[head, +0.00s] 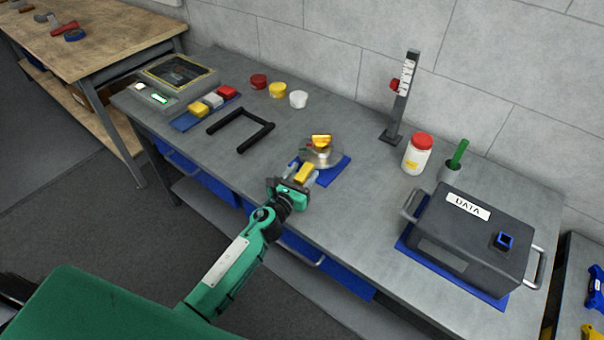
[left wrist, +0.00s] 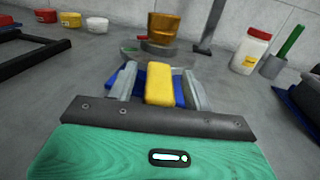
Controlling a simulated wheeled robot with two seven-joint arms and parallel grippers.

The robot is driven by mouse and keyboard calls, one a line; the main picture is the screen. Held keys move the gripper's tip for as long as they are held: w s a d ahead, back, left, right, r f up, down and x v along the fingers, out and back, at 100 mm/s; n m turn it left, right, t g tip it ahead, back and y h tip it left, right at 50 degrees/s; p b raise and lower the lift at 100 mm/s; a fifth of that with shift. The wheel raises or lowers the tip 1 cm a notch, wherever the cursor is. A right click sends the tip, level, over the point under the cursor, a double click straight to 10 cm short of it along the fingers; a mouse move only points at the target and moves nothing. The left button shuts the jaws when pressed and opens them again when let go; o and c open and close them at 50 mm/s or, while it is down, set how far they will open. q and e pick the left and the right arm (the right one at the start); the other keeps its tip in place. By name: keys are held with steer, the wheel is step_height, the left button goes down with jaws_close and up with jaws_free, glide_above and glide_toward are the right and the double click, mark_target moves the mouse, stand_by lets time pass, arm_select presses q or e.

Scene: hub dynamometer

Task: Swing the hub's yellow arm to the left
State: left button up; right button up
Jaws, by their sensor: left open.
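The hub is a silver disc (head: 330,158) with an orange-yellow cap (head: 321,141), on a blue mat near the table's front edge. The cap also shows in the left wrist view (left wrist: 162,28). The yellow arm's block-like end (head: 304,173) is on the hub's near side; it also shows in the left wrist view (left wrist: 160,84). My left gripper (head: 302,176) is open, with one finger on each side of the yellow block. In the left wrist view, narrow gaps show between the block and the fingers (left wrist: 160,90). My right gripper is not in view.
A black U-shaped handle (head: 240,128) lies left of the hub. Red, yellow and white tubs (head: 278,90) stand behind. A gauge post (head: 400,100), a red-lidded jar (head: 417,155) and a black DATA case (head: 470,240) stand to the right. Bare tabletop surrounds the hub's mat.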

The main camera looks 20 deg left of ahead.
arm_select(q)
steer(key=shift+c, duration=0.2)
jaws_close()
steer(key=shift+a+m+h, duration=0.2)
steer(key=shift+m+h, duration=0.1)
